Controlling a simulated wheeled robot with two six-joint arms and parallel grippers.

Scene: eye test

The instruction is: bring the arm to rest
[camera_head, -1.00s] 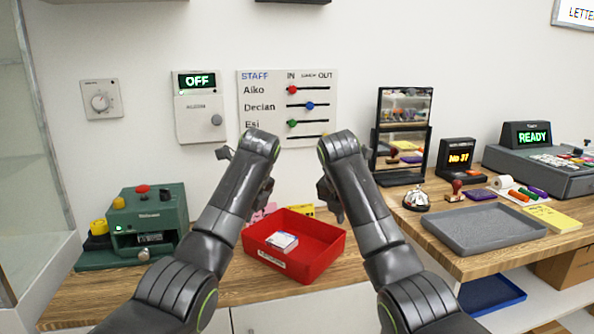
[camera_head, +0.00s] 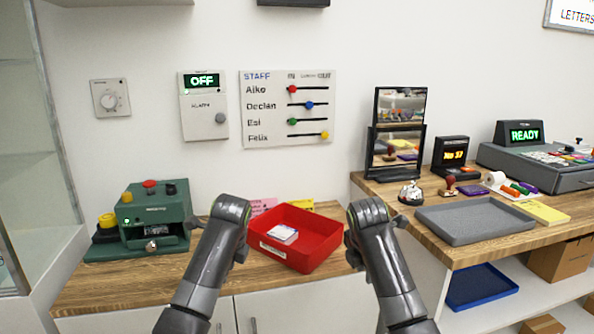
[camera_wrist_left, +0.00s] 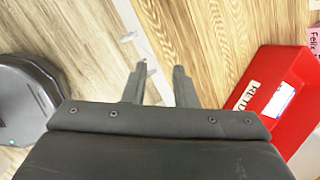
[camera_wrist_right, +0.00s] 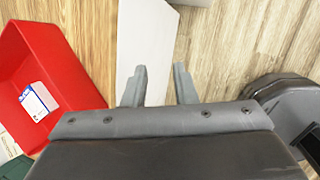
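My left gripper (camera_wrist_left: 160,68) shows in the left wrist view with its two fingers apart and nothing between them. My right gripper (camera_wrist_right: 160,67) also has its fingers apart and empty in the right wrist view. In the head view my two arms reach in from the bottom; the right gripper (camera_head: 352,252) is partly hidden by its own wrist, just right of the red tray (camera_head: 318,262). The tray sits on the wooden counter (camera_head: 120,285) and holds a white-and-blue item (camera_head: 283,233).
A green machine (camera_head: 155,212) stands at the left, near a glass cabinet (camera_head: 35,190). A grey tray (camera_head: 480,222), a bell (camera_head: 410,193) and a register (camera_head: 540,165) are on the right counter. A staff board (camera_head: 270,115) hangs on the wall.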

